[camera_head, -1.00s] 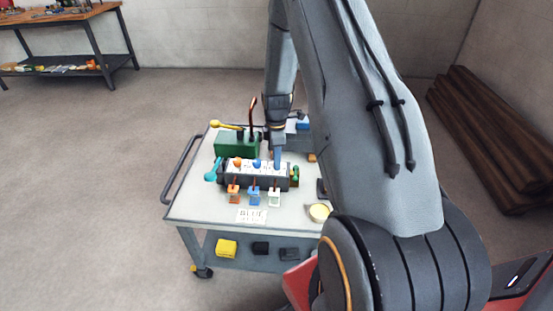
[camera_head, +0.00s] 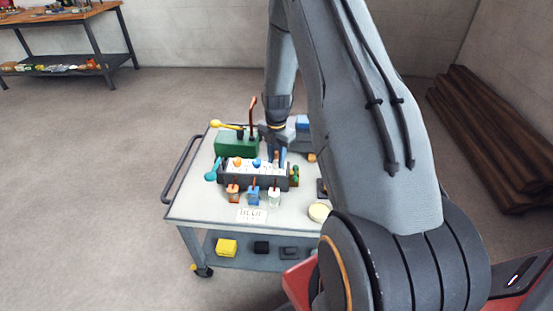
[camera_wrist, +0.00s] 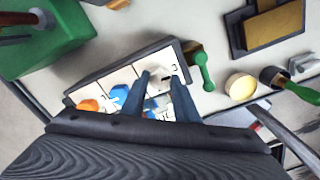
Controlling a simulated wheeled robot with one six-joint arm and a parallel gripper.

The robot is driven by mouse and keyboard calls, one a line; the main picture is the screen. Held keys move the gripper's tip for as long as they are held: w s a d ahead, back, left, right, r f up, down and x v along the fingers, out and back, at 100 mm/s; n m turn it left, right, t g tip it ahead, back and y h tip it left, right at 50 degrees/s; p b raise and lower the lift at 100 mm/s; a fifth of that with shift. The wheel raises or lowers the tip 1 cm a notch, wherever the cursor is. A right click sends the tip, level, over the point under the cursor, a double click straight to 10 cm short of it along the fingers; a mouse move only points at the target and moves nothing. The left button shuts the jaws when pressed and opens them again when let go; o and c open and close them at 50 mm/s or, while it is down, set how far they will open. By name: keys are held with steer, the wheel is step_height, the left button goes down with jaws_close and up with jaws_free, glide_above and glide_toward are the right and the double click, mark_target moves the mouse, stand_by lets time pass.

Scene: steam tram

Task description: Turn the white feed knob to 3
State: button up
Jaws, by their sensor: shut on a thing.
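The control box (camera_head: 233,180) is dark with a white numbered top and stands on the cart. It carries an orange knob (camera_head: 238,162) at left, a blue knob (camera_head: 256,163) in the middle and the white feed knob at right. My gripper (camera_head: 278,161) points down at the right end of the box. In the wrist view its two fingers (camera_wrist: 162,88) stand either side of the white feed knob (camera_wrist: 159,87) and are shut on it. The fingers partly hide the knob and its scale. I cannot read which number it points to.
A green box (camera_head: 234,148) with a yellow-handled lever and a tall red-brown lever stands behind. A teal handle (camera_head: 212,172) and a green handle (camera_head: 295,175) flank the control box. Several small coloured pieces, a card (camera_head: 251,215) and a pale round dish (camera_head: 318,212) sit in front.

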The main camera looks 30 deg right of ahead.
mark_target(277, 162)
steer(key=shift+w+r+n, duration=0.1)
steer(key=shift+n, duration=0.3)
steer(key=o, duration=1.1)
steer(key=shift+c, duration=0.2)
step_height(277, 162, up, 7)
steer(key=shift+d+f+b, duration=0.1)
steer(key=shift+b, duration=0.55)
steer(key=shift+r, duration=0.45)
